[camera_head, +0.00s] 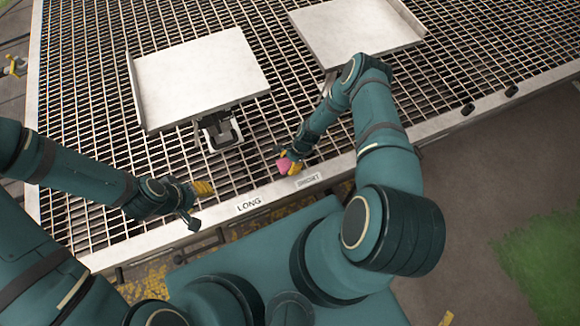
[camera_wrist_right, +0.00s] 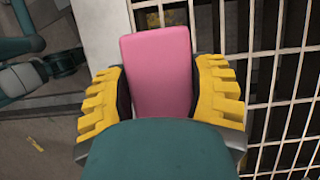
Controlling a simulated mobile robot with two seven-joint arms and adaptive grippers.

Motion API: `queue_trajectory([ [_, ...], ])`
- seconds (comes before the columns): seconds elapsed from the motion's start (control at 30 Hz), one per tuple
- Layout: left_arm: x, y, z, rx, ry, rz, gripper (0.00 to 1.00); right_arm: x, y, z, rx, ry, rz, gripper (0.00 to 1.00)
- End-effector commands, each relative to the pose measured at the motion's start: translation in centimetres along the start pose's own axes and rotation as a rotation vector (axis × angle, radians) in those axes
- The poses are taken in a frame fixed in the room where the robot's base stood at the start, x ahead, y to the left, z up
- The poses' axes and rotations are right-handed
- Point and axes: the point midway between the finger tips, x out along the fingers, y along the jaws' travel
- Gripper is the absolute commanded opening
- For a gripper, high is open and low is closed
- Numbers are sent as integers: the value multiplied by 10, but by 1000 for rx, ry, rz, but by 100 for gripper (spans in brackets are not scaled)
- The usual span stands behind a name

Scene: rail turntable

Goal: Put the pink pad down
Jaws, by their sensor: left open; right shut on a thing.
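The pink pad (camera_head: 284,165) is in my right gripper (camera_head: 290,162), low over the front edge of the grating near the "SHORT" label. In the right wrist view the pad (camera_wrist_right: 157,72) is a pink block between the two yellow-toothed fingers of the right gripper (camera_wrist_right: 160,95). The fingers press on its sides. Whether its underside touches anything cannot be told. My left gripper (camera_head: 198,190) is open and empty, to the left, near the "LONG" label.
The metal grating (camera_head: 100,60) fills the table, with a pale front rim (camera_head: 220,213). Two white trays, one left (camera_head: 205,80) and one right (camera_head: 350,30), lie farther back. A small bracket (camera_head: 222,133) sits at the left tray's front.

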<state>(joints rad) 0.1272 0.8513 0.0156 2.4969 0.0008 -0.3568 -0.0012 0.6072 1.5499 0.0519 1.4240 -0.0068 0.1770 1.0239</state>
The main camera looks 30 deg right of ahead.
Motion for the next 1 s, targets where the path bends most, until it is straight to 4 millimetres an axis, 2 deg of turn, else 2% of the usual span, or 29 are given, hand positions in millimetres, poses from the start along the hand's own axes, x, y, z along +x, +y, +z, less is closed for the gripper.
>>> queue_trajectory([
  [0.27,12,-5,-1,1,6,0,47,32,1,-13,2,-1,1,27],
  [0.73,11,-4,-1,1,6,0,47,37,0,-16,0,0,1,27],
  [0.77,11,-4,-1,1,6,0,47,37,0,-15,0,0,1,73],
  [0.8,11,-4,-1,1,6,0,47,37,0,-15,0,0,1,87],
  [0.83,11,-4,-1,1,6,0,47,37,0,-15,0,0,1,93],
  [1.0,11,-4,-1,1,6,0,47,36,0,-15,0,0,1,93],
])
